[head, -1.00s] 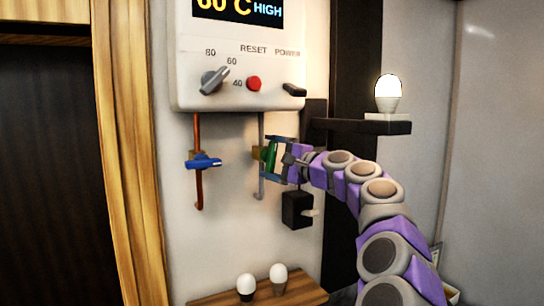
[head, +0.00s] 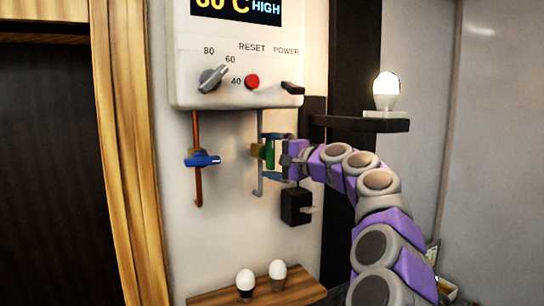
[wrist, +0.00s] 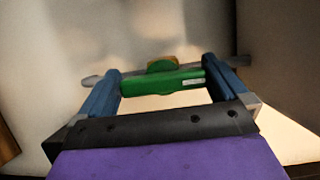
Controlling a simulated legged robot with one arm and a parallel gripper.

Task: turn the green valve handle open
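The green valve handle (head: 269,154) sits on the right-hand grey pipe (head: 261,185) below the white brewer unit. In the head view it stands upright, roughly in line with the pipe. My gripper (head: 275,157) is at the handle, with one blue finger above it and one below. In the wrist view the green handle (wrist: 162,80) lies lengthwise between the fingertips of my gripper (wrist: 163,84). The fingers are wide apart, close to the handle's two ends; whether they touch it is unclear. A yellowish valve body (wrist: 162,62) shows behind the handle.
A blue valve handle (head: 203,159) sits across the copper pipe (head: 197,185) to the left. The white unit (head: 235,75) hangs above. A black box (head: 296,207) is below my gripper. A black shelf (head: 370,124) carries a lit bulb; a wooden shelf (head: 262,293) holds two bulbs.

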